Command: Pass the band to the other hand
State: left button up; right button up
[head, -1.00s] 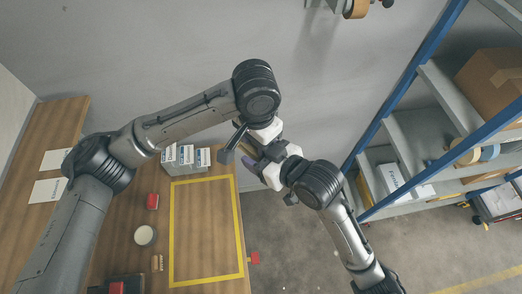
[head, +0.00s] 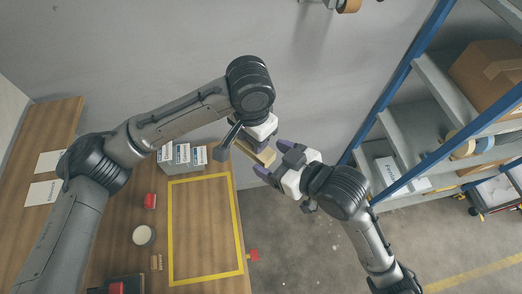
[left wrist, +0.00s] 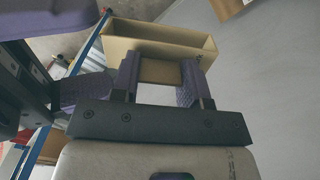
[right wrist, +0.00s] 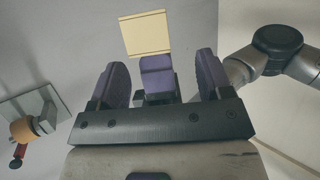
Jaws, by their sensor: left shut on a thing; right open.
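The band (head: 262,153) is a tan, box-shaped sleeve, open in the middle. My left gripper (head: 247,146) is shut on one end of it and holds it in the air beyond the table's right edge. In the left wrist view the band (left wrist: 155,38) sticks out past the left fingertips (left wrist: 160,75). My right gripper (head: 272,159) is open, its two purple fingers apart, just right of the band. In the right wrist view the band (right wrist: 146,33) is ahead of the open, empty fingers (right wrist: 160,75), apart from them.
The wooden table (head: 205,225) with a yellow taped rectangle lies below left. Grey boxes with white labels (head: 181,157) stand at its far edge. A blue-and-grey shelf rack (head: 400,130) is on the right. The floor between is open.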

pick_arm(q)
jog(key=shift+a+r, duration=0.1)
jog(key=shift+r, duration=0.05)
jog(key=shift+c, duration=0.4)
pick_arm(e)
jog(key=v, duration=0.6)
jog(key=a+r+n+y, duration=0.2)
jog(key=a+r, duration=0.2)
jog(key=r, duration=0.8)
pick_arm(q)
jog(key=a+r, duration=0.5)
jog(key=r, duration=0.5)
jog(key=shift+r, duration=0.3)
pick_arm(e)
jog(key=w+a+f+m+h, duration=0.2)
jog(key=w+a+f, duration=0.4)
jog(key=a+f, duration=0.1)
jog(key=shift+w+a+f, duration=0.15)
jog(key=shift+w+a, duration=0.25)
jog(key=shift+a, duration=0.15)
